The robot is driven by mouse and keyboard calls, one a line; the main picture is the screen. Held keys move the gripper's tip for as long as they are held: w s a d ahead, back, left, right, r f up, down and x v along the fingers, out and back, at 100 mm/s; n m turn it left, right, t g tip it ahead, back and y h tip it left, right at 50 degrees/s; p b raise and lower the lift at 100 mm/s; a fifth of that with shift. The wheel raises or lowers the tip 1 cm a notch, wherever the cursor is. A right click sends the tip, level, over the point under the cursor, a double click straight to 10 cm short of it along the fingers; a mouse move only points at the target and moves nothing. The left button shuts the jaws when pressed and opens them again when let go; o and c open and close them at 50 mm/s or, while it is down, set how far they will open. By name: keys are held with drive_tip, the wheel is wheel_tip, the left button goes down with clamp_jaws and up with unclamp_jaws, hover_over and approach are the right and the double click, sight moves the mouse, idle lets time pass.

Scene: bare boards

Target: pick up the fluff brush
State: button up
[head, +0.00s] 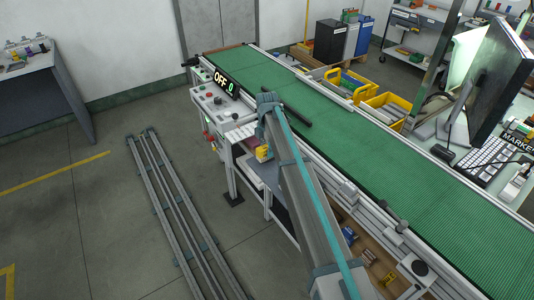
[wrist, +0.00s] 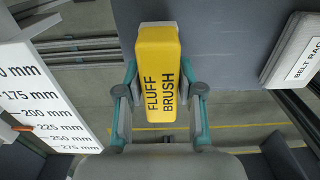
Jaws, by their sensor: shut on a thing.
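The fluff brush (wrist: 158,55) is a yellow block with black lettering reading FLUFF BRUSH, in the upper middle of the wrist view. My gripper (wrist: 159,80) has a grey-teal finger on each side of it and is shut on it. In the head view a small yellow piece of the brush (head: 264,153) shows beside my arm, below the conveyor's near edge. My arm hides most of the gripper there. I cannot tell whether the brush touches the shelf below.
A white board with millimetre marks (wrist: 40,100) lies left of the gripper, and a pale block labelled BELT RAC (wrist: 292,50) lies right. The green conveyor (head: 345,135) runs above the shelf. A control box (head: 218,105) stands at its end. Floor at left holds long rails (head: 172,205).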

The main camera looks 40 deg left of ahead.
drive_tip(key=s+d+r+b, duration=0.4)
drive_tip(key=s+d+r, duration=0.5)
drive_tip(key=d+r, duration=0.1)
drive_tip(key=shift+s+r, duration=0.35)
drive_tip(key=shift+r, duration=0.35)
